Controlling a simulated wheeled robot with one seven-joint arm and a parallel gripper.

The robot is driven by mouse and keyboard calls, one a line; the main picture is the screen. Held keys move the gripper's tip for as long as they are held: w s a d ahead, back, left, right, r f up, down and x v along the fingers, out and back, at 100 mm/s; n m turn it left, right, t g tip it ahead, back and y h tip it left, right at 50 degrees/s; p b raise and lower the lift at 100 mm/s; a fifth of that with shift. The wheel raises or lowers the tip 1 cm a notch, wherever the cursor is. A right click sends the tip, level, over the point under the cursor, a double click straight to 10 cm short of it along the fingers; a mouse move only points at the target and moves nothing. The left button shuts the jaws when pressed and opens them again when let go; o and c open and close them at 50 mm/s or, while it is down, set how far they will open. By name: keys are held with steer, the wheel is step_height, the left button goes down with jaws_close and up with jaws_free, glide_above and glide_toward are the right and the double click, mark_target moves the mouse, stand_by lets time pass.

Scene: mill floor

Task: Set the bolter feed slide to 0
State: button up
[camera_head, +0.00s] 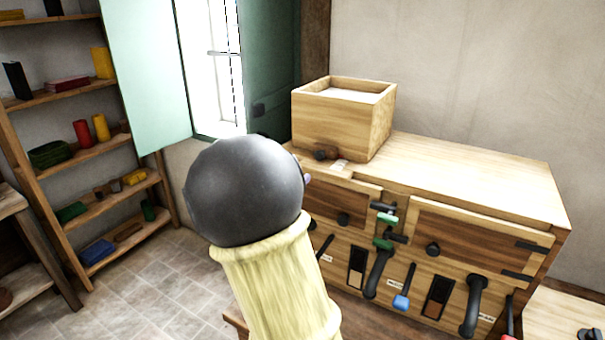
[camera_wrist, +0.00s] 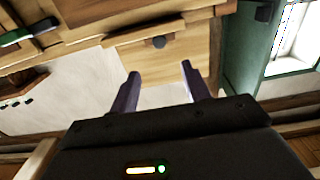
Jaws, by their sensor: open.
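A wooden cabinet (camera_head: 515,185) with several controls on its front stands at the right in the head view. A wooden box (camera_head: 335,120) with a dark knob (camera_head: 325,153) and a small pale label (camera_head: 341,163) sits on its top left. I cannot read the labels, so I cannot tell which control is the bolter feed slide or its setting. In the wrist view my gripper (camera_wrist: 160,69) is open and empty, facing a wooden panel with a dark knob (camera_wrist: 159,42). The knob lies beyond the fingertips, apart from them. In the head view my arm hides most of the gripper.
Dark slotted plates (camera_head: 357,268), a blue-ended lever (camera_head: 402,295), green-ended handles (camera_head: 383,243) and curved black handles (camera_head: 472,305) crowd the cabinet front. A shelf unit (camera_head: 100,150) stands at the left. An open green shutter (camera_head: 147,75) and window are behind. Tiled floor (camera_head: 165,285) is clear.

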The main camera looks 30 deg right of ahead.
steer(key=shift+v, duration=1.85)
steer(key=a+f+n+t+y, duration=0.2)
steer(key=a+f+n+y, duration=0.6)
steer(key=a+f+y, duration=0.4)
steer(key=s+a+f+n+g+y, duration=0.2)
steer(key=s+f+g, duration=0.1)
steer(key=s, duration=0.5)
steer(key=s+a+f+n+g+y, duration=0.2)
steer(key=s+a+f+g, duration=0.1)
steer(key=s, duration=0.5)
steer(key=shift+s+f+n+g, duration=0.3)
steer(key=shift+f+g, duration=0.3)
steer(key=shift+g, duration=0.2)
steer(key=shift+w, duration=0.1)
